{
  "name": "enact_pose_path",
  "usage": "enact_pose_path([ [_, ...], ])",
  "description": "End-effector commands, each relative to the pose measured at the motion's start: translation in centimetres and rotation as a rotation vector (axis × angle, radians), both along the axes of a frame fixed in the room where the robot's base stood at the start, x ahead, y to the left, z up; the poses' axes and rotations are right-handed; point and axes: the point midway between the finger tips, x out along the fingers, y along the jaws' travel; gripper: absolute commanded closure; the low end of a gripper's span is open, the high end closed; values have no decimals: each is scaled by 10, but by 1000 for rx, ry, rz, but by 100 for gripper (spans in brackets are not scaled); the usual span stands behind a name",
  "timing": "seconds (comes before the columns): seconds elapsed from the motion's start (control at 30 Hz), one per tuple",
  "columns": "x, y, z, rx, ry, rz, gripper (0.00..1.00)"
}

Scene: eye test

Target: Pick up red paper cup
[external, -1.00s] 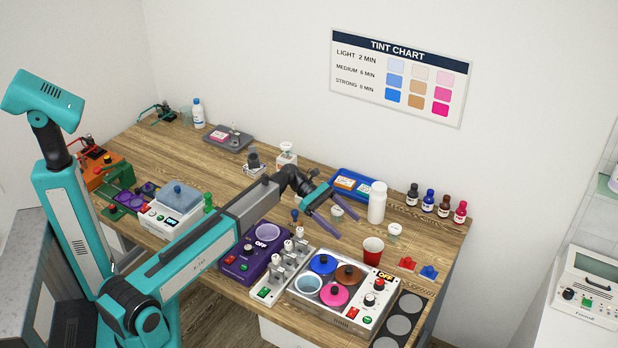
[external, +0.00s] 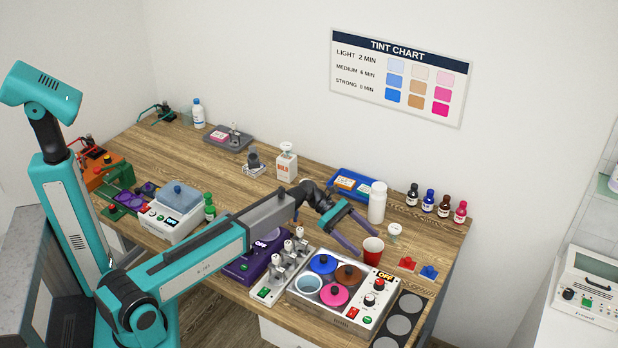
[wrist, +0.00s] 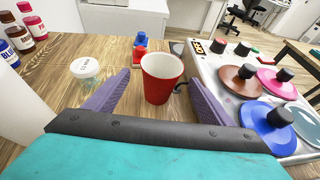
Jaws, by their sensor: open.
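The red paper cup (external: 372,250) stands upright on the wooden bench, just behind the tint bath. It is red outside and white inside. In the wrist view the cup (wrist: 161,80) stands beyond and between my gripper's purple fingers. My gripper (external: 364,242) is open and empty, its fingers reaching toward the cup from the left. In the wrist view my gripper (wrist: 155,95) has one finger on each side of the cup's line, with gaps between. I cannot tell whether the fingertips reach past the cup's near side.
The tint bath (external: 342,290) with coloured lids is close on the cup's front side. A white bottle (external: 377,203) and a small lidded jar (external: 394,230) stand behind it. Red (external: 407,263) and blue (external: 429,272) small pieces lie to its right. Dye bottles (external: 428,201) line the back.

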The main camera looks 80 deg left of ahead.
Motion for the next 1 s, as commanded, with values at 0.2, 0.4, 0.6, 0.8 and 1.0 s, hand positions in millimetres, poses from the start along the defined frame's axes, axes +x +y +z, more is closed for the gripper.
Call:
enact_pose_path([
  [0.2,1,-2,0,0,0,0,24],
  [0.4,10,-14,-3,-1,1,-1,24],
  [0.6,22,-30,-11,-1,2,-2,24],
  [0.8,29,-39,-17,0,0,0,24],
  [1.0,29,-39,-18,0,0,0,24],
])
